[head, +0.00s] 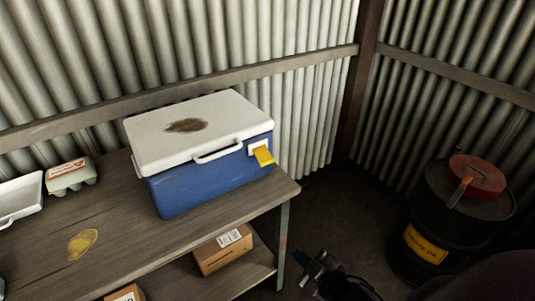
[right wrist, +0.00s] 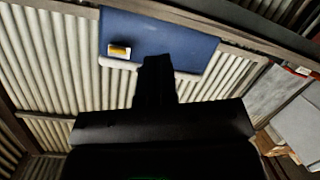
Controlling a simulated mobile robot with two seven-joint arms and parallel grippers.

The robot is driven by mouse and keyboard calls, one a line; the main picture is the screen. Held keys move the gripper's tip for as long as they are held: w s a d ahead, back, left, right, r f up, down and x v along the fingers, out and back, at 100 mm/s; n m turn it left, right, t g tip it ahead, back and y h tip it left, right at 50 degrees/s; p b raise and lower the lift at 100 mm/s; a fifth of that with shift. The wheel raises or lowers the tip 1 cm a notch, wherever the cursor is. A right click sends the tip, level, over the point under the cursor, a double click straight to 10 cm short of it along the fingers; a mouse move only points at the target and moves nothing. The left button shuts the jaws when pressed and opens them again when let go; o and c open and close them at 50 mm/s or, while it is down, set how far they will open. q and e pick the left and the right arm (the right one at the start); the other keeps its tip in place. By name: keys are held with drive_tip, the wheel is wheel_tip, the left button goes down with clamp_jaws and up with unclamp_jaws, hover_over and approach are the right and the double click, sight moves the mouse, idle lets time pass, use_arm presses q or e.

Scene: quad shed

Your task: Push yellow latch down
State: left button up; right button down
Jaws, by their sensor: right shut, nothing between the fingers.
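A blue cooler box (head: 205,185) with a white lid (head: 165,135) stands on the wooden table. The lid lies on the box. The yellow latch (head: 263,156) is on the cooler's right end, sticking out from a white plate and sloping a little downward. In the right wrist view the latch (right wrist: 120,50) shows against the blue side (right wrist: 185,38). My right gripper (head: 312,264) is below and to the right of the cooler, beyond the table's end, apart from the latch. It is shut and empty; its dark fingers also show in the right wrist view (right wrist: 157,62). My left gripper is out of view.
The wooden table (head: 130,225) has a lower shelf with cardboard boxes (head: 222,250). An egg carton (head: 71,176) and a white tray (head: 22,197) are at the left. A black waste oil drum (head: 440,225) stands at the right.

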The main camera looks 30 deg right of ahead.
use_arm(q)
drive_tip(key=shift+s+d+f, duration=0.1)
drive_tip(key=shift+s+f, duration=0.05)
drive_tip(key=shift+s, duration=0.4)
use_arm(e)
drive_tip(key=s, duration=0.1)
drive_tip(key=f+m, duration=0.1)
drive_tip(key=s+f+m+g, duration=0.1)
drive_tip(key=shift+s+d+f+h, duration=0.1)
drive_tip(key=shift+s+d+h, duration=0.2)
drive_tip(key=shift+h, duration=0.1)
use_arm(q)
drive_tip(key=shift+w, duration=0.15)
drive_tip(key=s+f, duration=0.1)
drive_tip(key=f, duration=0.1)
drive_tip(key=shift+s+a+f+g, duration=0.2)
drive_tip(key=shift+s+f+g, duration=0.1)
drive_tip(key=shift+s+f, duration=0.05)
use_arm(e)
drive_tip(key=s+f+m+g+h, duration=0.1)
drive_tip(key=s+f+m+g, duration=0.1)
drive_tip(key=s+f+m, duration=0.1)
drive_tip(key=s+f, duration=0.1)
drive_tip(key=s, duration=0.1)
drive_tip(key=shift+s+d+f+m+g, duration=0.2)
drive_tip(key=shift+s+m+g, duration=0.1)
drive_tip(key=shift+s+g, duration=0.1)
